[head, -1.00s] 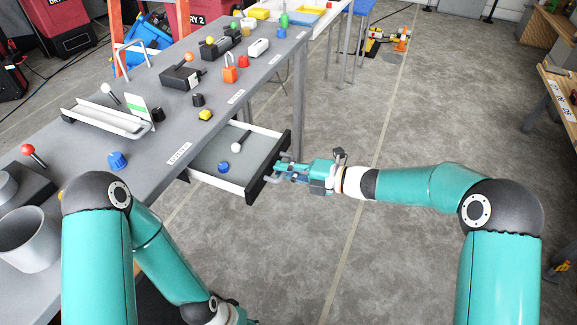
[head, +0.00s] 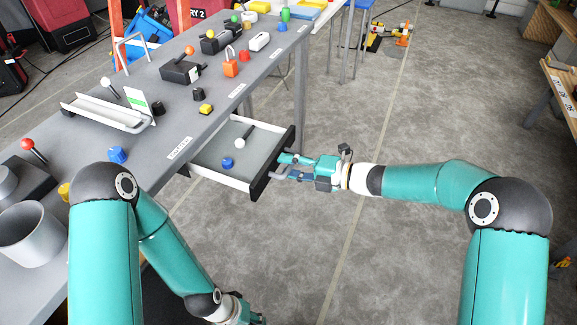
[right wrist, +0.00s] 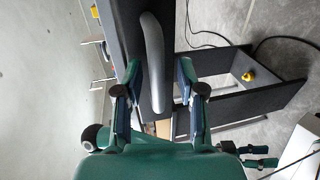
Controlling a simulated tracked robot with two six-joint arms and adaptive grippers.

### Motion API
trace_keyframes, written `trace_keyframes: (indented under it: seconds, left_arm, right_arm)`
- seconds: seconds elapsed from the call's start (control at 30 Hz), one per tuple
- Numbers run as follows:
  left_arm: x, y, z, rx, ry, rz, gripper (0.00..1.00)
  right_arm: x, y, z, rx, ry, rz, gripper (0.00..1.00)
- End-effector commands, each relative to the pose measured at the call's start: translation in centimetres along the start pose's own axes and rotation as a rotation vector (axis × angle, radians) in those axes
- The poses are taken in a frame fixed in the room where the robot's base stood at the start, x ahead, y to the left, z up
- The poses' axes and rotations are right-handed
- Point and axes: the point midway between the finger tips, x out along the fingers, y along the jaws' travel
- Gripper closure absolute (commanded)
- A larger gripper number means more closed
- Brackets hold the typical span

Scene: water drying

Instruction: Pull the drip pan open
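The drip pan (head: 212,179) is a shallow light-walled drawer with a dark front, standing well out from under the grey bench (head: 150,150). A blue knob (head: 227,162) and a white-ended pin (head: 243,136) lie in it. My right gripper (head: 284,166) is at the pan's front. In the right wrist view its two fingers (right wrist: 163,85) stand apart on either side of the curved grey handle (right wrist: 152,55), with gaps visible on both sides. My left gripper (head: 250,319) is cut off at the bottom of the head view; in the right wrist view its small fingers look apart.
The bench top carries a gutter tray (head: 108,113), a grey cup (head: 30,234), a red-ball lever (head: 30,147), an orange padlock (head: 230,63) and several knobs. The floor right of the pan is clear. Another bench (head: 558,88) stands far right.

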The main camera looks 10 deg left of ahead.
Motion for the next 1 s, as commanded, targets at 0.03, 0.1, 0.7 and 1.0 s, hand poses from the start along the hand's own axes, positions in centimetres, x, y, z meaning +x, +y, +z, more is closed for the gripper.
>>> trace_keyframes:
  seconds: [0.03,0.1,0.7,1.0]
  left_arm:
    - [0.0,0.0,0.0,0.000,0.000,0.000,0.60]
    - [0.0,0.0,0.0,0.000,0.000,0.000,0.60]
    - [0.0,0.0,0.0,0.000,0.000,0.000,0.60]
    - [0.0,0.0,0.0,0.000,-0.001,0.000,0.60]
  right_arm:
    - [-0.3,0.0,0.1,0.000,-0.002,0.000,0.61]
    - [-0.9,0.0,0.1,0.000,-0.003,0.000,0.61]
    - [-11.0,-0.2,0.1,0.002,-0.001,-0.001,0.61]
    - [-11.8,-0.2,0.1,0.002,0.002,-0.002,0.61]
